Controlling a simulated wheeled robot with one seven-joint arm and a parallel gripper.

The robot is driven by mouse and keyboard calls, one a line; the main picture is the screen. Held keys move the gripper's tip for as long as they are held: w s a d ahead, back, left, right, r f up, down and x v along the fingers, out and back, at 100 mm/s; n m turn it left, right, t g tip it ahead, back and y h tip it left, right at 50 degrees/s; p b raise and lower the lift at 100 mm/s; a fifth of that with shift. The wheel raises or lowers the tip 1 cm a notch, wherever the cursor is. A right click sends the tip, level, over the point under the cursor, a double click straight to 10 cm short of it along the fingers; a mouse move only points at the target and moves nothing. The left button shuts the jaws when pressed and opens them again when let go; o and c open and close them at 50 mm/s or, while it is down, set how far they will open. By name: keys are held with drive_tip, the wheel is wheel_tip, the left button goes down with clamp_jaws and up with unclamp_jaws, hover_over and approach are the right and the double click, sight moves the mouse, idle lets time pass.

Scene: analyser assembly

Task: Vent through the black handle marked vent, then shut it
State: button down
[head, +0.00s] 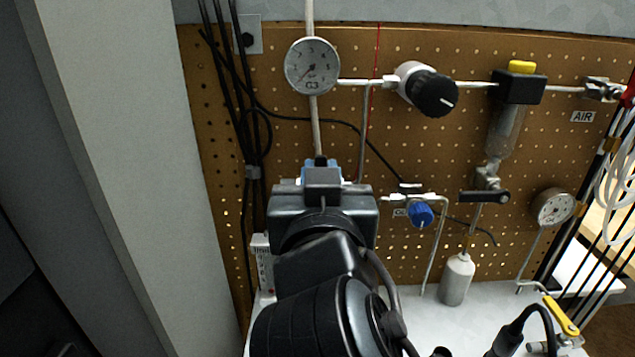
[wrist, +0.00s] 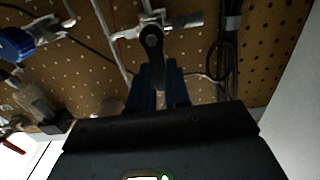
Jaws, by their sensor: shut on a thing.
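A black handle (wrist: 152,42) shows in the wrist view. It hangs from a metal valve on a pipe, and its lower end runs between the blue fingers of my gripper (wrist: 158,80). My gripper is shut on this handle. In the head view my gripper (head: 321,166) is below gauge G3 (head: 312,66), and my arm hides the handle and its valve. No vent marking can be read in either view. The red needle of G3 points to the lower left.
A blue knob (head: 420,214) is close to the right of my gripper. A black regulator knob (head: 434,93), a filter (head: 507,125) with another black lever (head: 484,197), and a white bottle (head: 457,279) are farther right. Black cables (head: 243,110) run down the left of the pegboard.

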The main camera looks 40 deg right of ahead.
drive_tip(key=shift+f, duration=0.1)
idle(0.3)
drive_tip(key=c, duration=1.1)
unclamp_jaws()
drive_tip(key=shift+p+v, duration=1.2)
drive_tip(key=shift+v, duration=2.75)
